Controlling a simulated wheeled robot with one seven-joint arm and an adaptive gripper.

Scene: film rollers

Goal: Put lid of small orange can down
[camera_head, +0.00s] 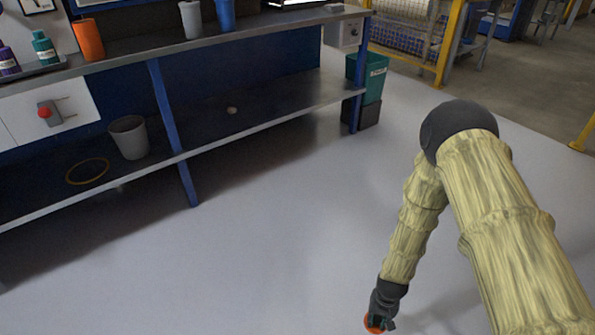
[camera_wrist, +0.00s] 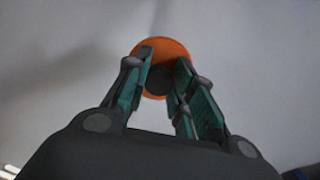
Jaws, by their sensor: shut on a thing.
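My gripper (camera_wrist: 161,82) is shut on a round orange lid (camera_wrist: 163,46) with a dark middle, seen in the wrist view between the fingers. In the head view my gripper (camera_head: 380,318) hangs low at the bottom of the picture, with a bit of the orange lid showing at its tip. Only pale grey floor shows behind the lid; I cannot tell how far above the floor it is. A tall orange can (camera_head: 88,40) stands on the bench top at upper left; I cannot tell if it is the small can.
A long workbench (camera_head: 240,28) with a lower shelf (camera_head: 270,98) runs along the left and back. A grey bin (camera_head: 129,137) and a yellow ring (camera_head: 87,171) are on the shelf. A green bin (camera_head: 372,82) stands at the bench's right end. The floor (camera_head: 270,240) in front is clear.

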